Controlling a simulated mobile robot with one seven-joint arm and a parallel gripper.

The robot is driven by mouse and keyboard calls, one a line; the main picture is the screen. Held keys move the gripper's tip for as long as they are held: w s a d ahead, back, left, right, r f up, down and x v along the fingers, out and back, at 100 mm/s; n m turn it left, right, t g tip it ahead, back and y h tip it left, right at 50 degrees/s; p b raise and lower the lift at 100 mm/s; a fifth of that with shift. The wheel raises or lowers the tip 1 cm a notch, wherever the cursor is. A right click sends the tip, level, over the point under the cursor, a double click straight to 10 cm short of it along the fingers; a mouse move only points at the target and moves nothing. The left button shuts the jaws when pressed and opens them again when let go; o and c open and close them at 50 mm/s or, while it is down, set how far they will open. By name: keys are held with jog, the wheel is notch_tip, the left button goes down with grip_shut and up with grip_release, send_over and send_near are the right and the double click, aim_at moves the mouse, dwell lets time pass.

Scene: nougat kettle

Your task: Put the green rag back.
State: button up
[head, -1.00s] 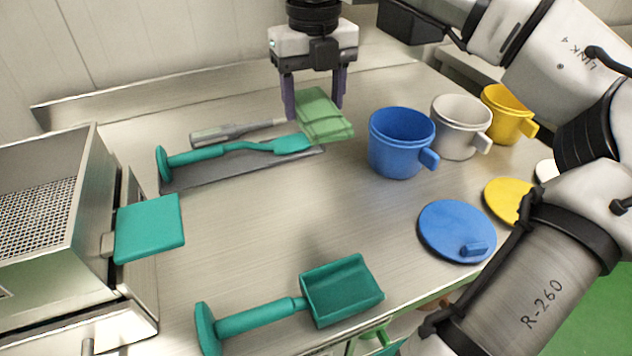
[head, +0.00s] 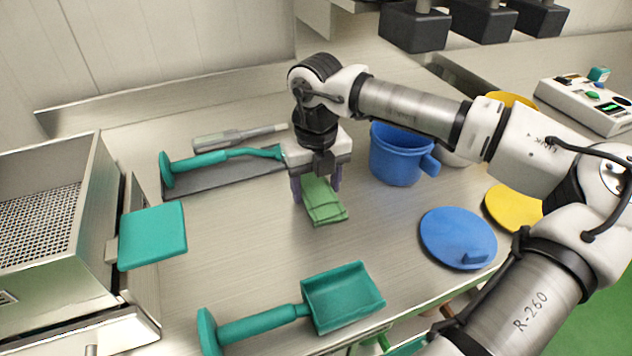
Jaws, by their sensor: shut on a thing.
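The green rag (head: 324,205) is a folded cloth in the middle of the head view. My gripper (head: 317,190) points down with its purple fingers on either side of the rag and is shut on it. The rag is over the steel counter, left of and nearer than the blue mug (head: 397,158). I cannot tell whether it touches the counter. My gripper's body hides the right end of the dark tray and of the teal spatula.
A teal spatula (head: 205,160) lies on a dark tray (head: 215,184), with a grey tool (head: 240,136) behind. A teal scoop (head: 342,297) lies in front. A blue lid (head: 458,238) and yellow lid (head: 512,207) lie right. A steel fryer-like box (head: 50,250) stands left.

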aim_at(316, 188)
jog(key=shift+f, duration=0.1)
jog(key=shift+f+b, duration=0.1)
jog(key=shift+b, duration=0.2)
jog(key=o, duration=0.9)
jog(key=shift+o, duration=0.2)
jog(key=shift+r, duration=0.2)
notch_tip(316, 188, up, 12)
